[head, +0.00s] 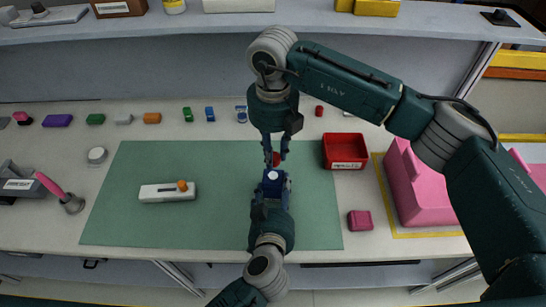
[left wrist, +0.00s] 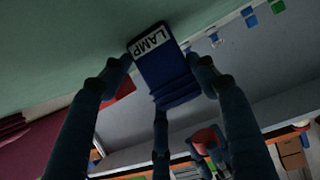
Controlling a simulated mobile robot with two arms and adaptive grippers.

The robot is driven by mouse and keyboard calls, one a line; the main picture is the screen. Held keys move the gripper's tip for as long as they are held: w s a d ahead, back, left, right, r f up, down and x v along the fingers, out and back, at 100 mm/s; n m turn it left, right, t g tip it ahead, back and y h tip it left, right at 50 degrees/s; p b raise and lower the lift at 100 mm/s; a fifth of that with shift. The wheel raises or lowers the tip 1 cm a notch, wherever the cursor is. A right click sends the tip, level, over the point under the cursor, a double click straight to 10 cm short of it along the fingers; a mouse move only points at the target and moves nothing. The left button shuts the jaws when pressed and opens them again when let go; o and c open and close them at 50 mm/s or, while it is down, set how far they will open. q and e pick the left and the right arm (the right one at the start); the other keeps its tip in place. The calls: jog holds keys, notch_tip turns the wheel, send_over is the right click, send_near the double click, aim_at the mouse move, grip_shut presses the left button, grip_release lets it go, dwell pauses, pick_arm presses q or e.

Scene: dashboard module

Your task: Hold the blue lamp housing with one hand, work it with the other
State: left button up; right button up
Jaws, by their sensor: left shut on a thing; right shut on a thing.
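The blue lamp housing (head: 272,188) is held above the green mat (head: 130,222) by my left gripper (head: 272,186), which is shut on it from the near side. In the left wrist view the housing (left wrist: 168,75) sits between the fingers, its white LAMP label showing. My right gripper (head: 275,155) points down from above and is shut on a small round red part (head: 276,159). The red part is just beyond the housing in the head view; whether they touch I cannot tell. It also shows in the left wrist view (left wrist: 207,136), apart from the housing.
A white device with an orange knob (head: 165,192) lies on the mat's left. A red tray (head: 345,150) and a pink block (head: 360,220) are to the right, near a large pink housing (head: 415,190). Several small coloured parts line the back. The mat's left front is clear.

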pick_arm(q)
jog(key=shift+f, duration=0.1)
jog(key=o, duration=1.6)
jog(key=shift+o, duration=0.2)
